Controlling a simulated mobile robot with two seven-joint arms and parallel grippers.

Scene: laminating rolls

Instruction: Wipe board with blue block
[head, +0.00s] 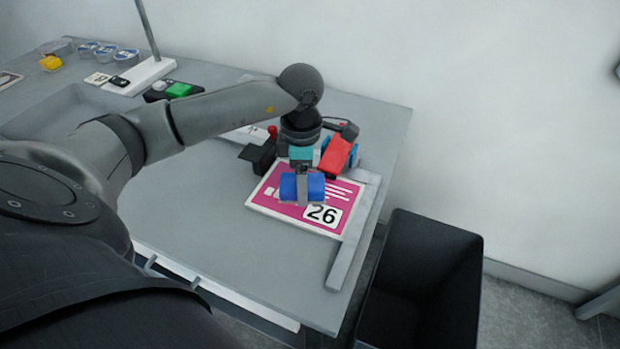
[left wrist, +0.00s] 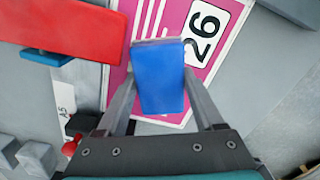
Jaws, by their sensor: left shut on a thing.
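The blue block (head: 302,187) is held by my left gripper (head: 302,178) above or against the board, near its middle; I cannot tell whether it touches. In the left wrist view the blue block (left wrist: 158,78) sits between the two fingers of the left gripper (left wrist: 160,85). The board (head: 270,208) is magenta with a white border, white lines and a white label reading 26. It lies flat on the grey table (head: 215,235). The board also shows in the left wrist view (left wrist: 225,38), partly hidden behind the block. My right gripper is in neither view.
A red block-shaped thing (head: 337,155) stands just behind the board, with a black item (head: 260,155) to its left. A grey bar (head: 352,235) runs along the board's right side. A dark bin (head: 430,270) stands right of the table. The table's front left is clear.

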